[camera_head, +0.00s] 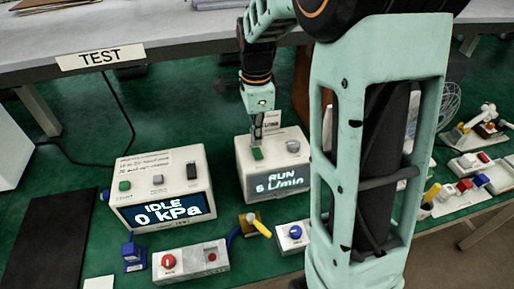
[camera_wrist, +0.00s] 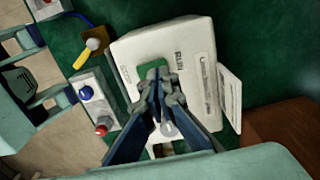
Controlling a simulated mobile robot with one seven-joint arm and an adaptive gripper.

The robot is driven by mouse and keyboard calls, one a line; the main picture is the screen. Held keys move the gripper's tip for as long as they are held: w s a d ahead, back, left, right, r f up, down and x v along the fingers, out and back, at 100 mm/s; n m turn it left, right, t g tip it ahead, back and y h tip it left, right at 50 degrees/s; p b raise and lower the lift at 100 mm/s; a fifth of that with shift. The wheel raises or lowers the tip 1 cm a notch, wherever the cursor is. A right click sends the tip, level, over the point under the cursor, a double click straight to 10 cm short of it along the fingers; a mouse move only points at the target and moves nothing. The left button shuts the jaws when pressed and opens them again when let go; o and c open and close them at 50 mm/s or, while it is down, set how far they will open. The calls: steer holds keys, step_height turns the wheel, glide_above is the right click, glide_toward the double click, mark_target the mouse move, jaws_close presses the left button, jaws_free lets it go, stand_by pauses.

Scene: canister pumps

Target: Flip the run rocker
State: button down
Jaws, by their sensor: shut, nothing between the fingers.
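A white pump box (camera_head: 270,163) stands at the centre, its display reading RUN and a L/min figure. It also shows in the wrist view (camera_wrist: 195,80). A green part (camera_head: 257,154) is on its top, and it also shows in the wrist view (camera_wrist: 152,65). My gripper (camera_head: 256,143) is shut and empty, pointing down at the green part. In the wrist view my fingertips (camera_wrist: 157,76) overlap the green part's edge; I cannot tell if they touch it. A grey knob (camera_head: 293,146) is right of my gripper. I cannot tell for sure which part is the run rocker.
A second white box (camera_head: 160,188) at left shows IDLE 0 kPa, with a green button and a black rocker (camera_head: 191,170) on top. A TEST-labelled shelf (camera_head: 180,45) runs behind.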

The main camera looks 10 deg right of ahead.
mark_target(256, 149)
steer(key=shift+r+p, duration=1.65)
steer(key=shift+r, duration=0.75)
